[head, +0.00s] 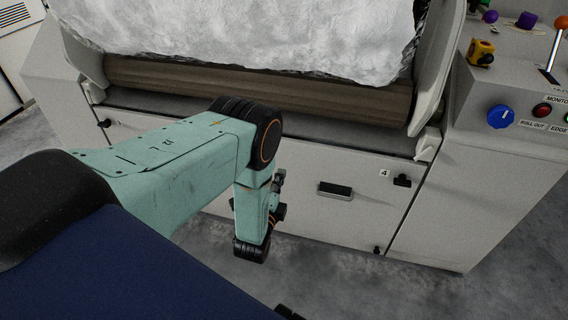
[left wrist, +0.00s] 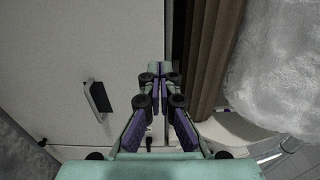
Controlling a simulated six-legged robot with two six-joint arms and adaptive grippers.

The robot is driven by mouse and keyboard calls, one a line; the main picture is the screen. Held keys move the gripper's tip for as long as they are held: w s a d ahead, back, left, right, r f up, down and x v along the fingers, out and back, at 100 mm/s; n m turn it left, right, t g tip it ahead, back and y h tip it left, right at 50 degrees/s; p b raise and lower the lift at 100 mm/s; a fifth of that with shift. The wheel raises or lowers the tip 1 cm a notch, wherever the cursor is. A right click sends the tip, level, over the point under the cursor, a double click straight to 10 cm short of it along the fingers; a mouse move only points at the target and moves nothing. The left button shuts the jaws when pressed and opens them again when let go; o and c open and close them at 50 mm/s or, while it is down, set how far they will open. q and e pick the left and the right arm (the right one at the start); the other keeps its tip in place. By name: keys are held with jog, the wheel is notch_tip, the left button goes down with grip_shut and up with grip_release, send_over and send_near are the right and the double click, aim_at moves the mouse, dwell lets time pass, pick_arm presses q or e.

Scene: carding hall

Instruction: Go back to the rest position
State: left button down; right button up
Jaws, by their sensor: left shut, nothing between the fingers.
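My left arm reaches in from the left in the head view and bends downward at its dark joint. Its gripper (head: 278,182) is mostly hidden behind my own wrist links, in front of the machine's pale panel (head: 300,170). In the left wrist view the left gripper (left wrist: 160,70) shows clearly. Its purple-padded fingers meet at the tips, with nothing between them. The tips look close to the panel and the brown roller, but I cannot tell whether they touch. My right gripper is not in view.
White fibre (head: 250,35) lies above the brown roller (head: 300,92). The panel has a dark recessed handle (head: 335,189) and a black latch (head: 402,180). A control console at right carries a blue knob (head: 500,117) and an orange-topped lever (head: 560,40). Grey floor (head: 350,285) below is clear.

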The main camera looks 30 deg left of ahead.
pick_arm(q)
jog(key=shift+v, duration=0.8)
jog(key=s+d+f+n+g+h+p, duration=0.1)
jog(key=s+d+f+n+g+h, duration=0.15)
jog(key=s+f+n+g, duration=0.5)
jog(key=s+d+f+n+g+h, duration=0.1)
jog(key=s+d+f+n+g, duration=0.25)
jog(key=s, duration=0.75)
jog(key=s+d+r+n+g+h+p, duration=0.1)
jog(key=s+d+r+n+g, duration=0.15)
jog(key=s, duration=0.45)
jog(key=s+d+r+n+g+p, duration=0.1)
jog(key=s+r+n+g, duration=0.15)
jog(key=s, duration=0.45)
notch_tip(320, 180, up, 7)
jog(key=s+g, duration=0.1)
jog(key=s, duration=0.1)
jog(key=shift+d+f+m+p, duration=0.25)
jog(key=shift+d+m+p, duration=0.05)
jog(key=shift+p, duration=0.15)
